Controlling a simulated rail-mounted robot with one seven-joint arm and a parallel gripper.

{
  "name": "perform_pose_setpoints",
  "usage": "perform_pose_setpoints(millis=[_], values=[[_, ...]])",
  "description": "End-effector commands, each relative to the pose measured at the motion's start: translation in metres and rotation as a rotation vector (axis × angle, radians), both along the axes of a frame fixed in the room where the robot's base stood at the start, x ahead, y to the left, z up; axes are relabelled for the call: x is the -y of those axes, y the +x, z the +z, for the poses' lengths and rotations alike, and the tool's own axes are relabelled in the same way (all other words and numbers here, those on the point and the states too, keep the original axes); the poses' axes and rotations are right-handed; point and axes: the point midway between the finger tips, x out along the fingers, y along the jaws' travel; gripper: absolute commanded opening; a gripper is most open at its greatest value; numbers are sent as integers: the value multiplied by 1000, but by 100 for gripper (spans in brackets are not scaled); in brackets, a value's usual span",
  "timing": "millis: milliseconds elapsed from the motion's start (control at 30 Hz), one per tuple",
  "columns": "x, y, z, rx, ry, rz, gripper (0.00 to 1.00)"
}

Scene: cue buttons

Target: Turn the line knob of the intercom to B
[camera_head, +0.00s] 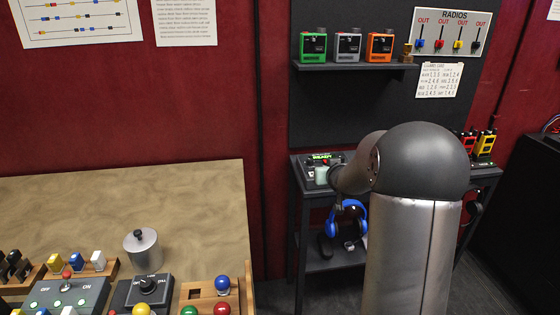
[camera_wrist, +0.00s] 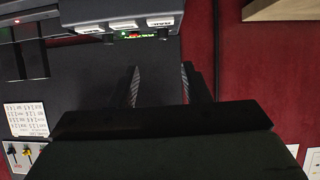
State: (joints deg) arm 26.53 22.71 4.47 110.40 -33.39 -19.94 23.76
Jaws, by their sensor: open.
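A dark device with a lit green display (camera_head: 321,157) stands on the small black desk and looks like the intercom. My arm covers its right part, and I cannot make out its line knob or the knob's setting. In the wrist view the lit green display (camera_wrist: 131,34) shows small at the top, beyond my fingers, beside white label plates (camera_wrist: 123,25). My gripper (camera_wrist: 161,82) is open, with two dark fingers apart and only dark backing visible between them. It appears apart from the device. In the head view my gripper is hidden behind my arm.
A shelf (camera_head: 352,66) with green, grey and orange boxes hangs above the desk. Blue headphones (camera_head: 345,222) hang below. Red and yellow handsets (camera_head: 485,145) stand at right. The tan table (camera_head: 80,205) holds a metal canister (camera_head: 142,249) and a dark knob box (camera_head: 143,290).

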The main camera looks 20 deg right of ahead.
Motion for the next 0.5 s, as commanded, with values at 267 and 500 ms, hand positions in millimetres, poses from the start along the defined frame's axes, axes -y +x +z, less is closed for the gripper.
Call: perform_pose_setpoints(millis=[267,500], values=[[12,27,-6,53,7,18,43],[18,72,-25,50,8,18,43]])
